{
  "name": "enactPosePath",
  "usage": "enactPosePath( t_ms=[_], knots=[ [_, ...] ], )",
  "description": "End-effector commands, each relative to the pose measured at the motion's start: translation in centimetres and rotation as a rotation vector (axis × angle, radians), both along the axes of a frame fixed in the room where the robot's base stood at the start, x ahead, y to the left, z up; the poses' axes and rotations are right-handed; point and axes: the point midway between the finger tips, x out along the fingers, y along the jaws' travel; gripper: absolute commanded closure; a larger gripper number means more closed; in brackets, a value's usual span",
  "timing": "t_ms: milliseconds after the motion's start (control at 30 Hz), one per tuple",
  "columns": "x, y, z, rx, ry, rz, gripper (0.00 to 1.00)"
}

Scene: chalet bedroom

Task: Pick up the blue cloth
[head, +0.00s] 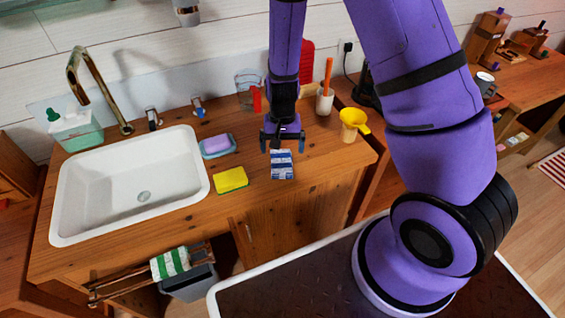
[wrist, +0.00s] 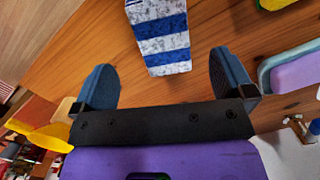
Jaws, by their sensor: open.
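The blue cloth (head: 282,165), striped blue and white, lies on the wooden counter to the right of the yellow sponge. In the wrist view the striped cloth (wrist: 160,44) shows at the top middle, just beyond the fingertips and between their lines. My gripper (head: 283,146) is above the counter at the cloth's far edge in the head view. In the wrist view my gripper (wrist: 168,82) has its two fingers spread wide with nothing between them. I cannot tell the exact height of the fingers above the cloth.
A yellow sponge (head: 230,180), a soap dish with purple soap (head: 217,145) and a white sink (head: 128,192) are to the left. A yellow funnel-like item (head: 352,124) and a cup with an orange handle (head: 325,98) stand to the right. A clear jug (head: 248,91) stands behind.

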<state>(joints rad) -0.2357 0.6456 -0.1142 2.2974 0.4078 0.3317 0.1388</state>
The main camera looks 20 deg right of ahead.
Motion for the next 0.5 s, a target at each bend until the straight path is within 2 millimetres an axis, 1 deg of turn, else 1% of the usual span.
enactPosePath(
  t_ms=[167,400,500],
  knots=[
    [0.0,0.0,-1.0,0.0,0.002,-0.001,0.0],
    [0.0,0.1,-4.0,0.001,0.004,-0.001,0.0],
    [-0.1,0.1,-4.9,0.001,0.003,-0.001,0.0]
  ],
)
